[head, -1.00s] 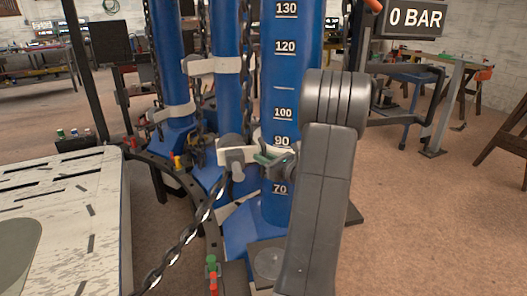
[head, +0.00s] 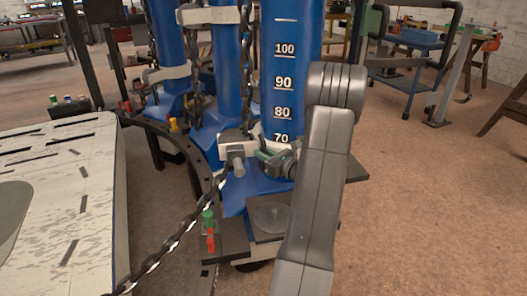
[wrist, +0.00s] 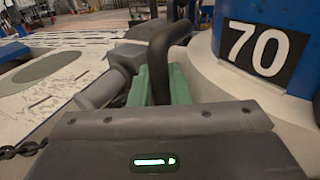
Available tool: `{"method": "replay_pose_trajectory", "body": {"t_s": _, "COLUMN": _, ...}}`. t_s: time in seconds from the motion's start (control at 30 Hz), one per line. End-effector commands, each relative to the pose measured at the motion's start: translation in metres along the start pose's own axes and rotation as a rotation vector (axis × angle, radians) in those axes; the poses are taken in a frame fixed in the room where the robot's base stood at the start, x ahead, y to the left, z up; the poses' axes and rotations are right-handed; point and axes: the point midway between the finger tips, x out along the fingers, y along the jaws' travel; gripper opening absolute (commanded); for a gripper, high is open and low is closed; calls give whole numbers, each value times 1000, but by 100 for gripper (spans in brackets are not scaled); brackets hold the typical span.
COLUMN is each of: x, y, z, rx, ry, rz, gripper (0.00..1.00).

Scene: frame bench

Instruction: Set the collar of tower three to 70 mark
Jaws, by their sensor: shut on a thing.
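The nearest blue tower (head: 284,60) carries white marks, with 100, 90, 80 and 70 showing in the head view. Its pale collar (head: 257,130) sits low on it, at about the 70 mark; my arm hides part of its right side. In the wrist view the collar (wrist: 228,88) lies just below the 70 label (wrist: 258,48). My gripper (head: 268,156) is at the collar's front. In the wrist view its green pads (wrist: 155,85) are shut on a dark handle (wrist: 176,38) of the collar.
A dark chain (head: 178,233) runs from the grey knob (head: 237,163) on the collar down to the lower left. Two other blue towers with pale collars (head: 167,73) stand behind left. A pale slotted table (head: 95,180) is at left. Floor is open at right.

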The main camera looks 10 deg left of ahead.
Motion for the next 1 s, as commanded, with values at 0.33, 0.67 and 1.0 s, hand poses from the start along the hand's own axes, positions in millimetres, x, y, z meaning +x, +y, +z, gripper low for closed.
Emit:
{"method": "replay_pose_trajectory", "body": {"t_s": 0.33, "x": 0, "y": -1, "z": 1, "rx": -2, "ry": -6, "rz": -1, "gripper": 0}}
{"method": "replay_pose_trajectory", "body": {"t_s": 0.67, "x": 0, "y": -1, "z": 1, "rx": -2, "ry": -5, "rz": -1, "gripper": 36}}
{"method": "replay_pose_trajectory", "body": {"t_s": 1.0, "x": -22, "y": -2, "z": 1, "rx": 1, "ry": -4, "rz": -5, "gripper": 36}}
